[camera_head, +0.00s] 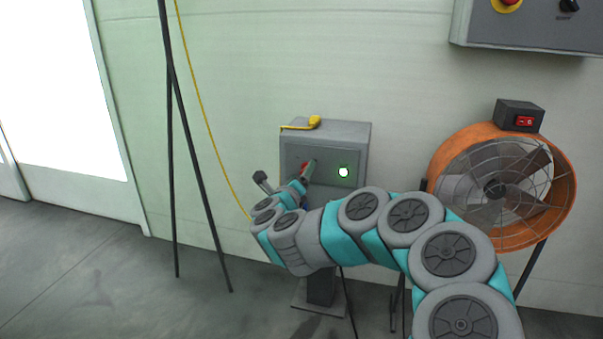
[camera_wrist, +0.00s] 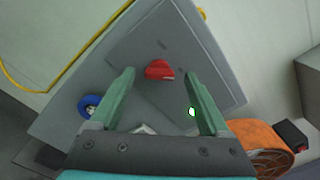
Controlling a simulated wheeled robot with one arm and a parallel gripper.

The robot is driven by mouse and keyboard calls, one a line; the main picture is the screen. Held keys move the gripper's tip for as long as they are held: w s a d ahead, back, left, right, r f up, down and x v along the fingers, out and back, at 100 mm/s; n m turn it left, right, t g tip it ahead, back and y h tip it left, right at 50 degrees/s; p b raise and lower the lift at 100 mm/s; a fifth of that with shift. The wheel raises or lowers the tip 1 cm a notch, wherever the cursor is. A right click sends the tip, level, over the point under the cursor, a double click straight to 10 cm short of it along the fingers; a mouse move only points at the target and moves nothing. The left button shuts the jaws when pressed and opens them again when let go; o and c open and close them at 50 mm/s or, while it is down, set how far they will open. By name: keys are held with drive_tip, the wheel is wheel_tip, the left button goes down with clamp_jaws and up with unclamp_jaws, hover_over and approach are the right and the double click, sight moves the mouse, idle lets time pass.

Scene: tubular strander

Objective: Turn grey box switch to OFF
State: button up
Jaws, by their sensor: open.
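The grey box (camera_head: 350,131) stands on a post in front of the pale wall, in the middle of the head view. Its red switch (camera_wrist: 159,70) is a rotary knob on the front panel; in the wrist view it sits between and slightly beyond my fingertips. My gripper (camera_wrist: 160,78) is open and faces the panel, with one green finger on each side of the knob. I cannot tell whether a finger touches it. Labels around the knob are too small to read.
A lit white-green lamp (camera_head: 343,172) is on the panel, right of the switch. A yellow plug and cable (camera_head: 314,121) lie on the box top. A blue round fitting (camera_wrist: 89,106) is on the box. An orange fan (camera_head: 447,150) stands right; dark poles (camera_head: 180,120) stand left.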

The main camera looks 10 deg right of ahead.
drive_tip(key=shift+w+d, duration=0.15)
drive_tip(key=shift+w, duration=0.3)
clamp_jaws()
idle(0.4)
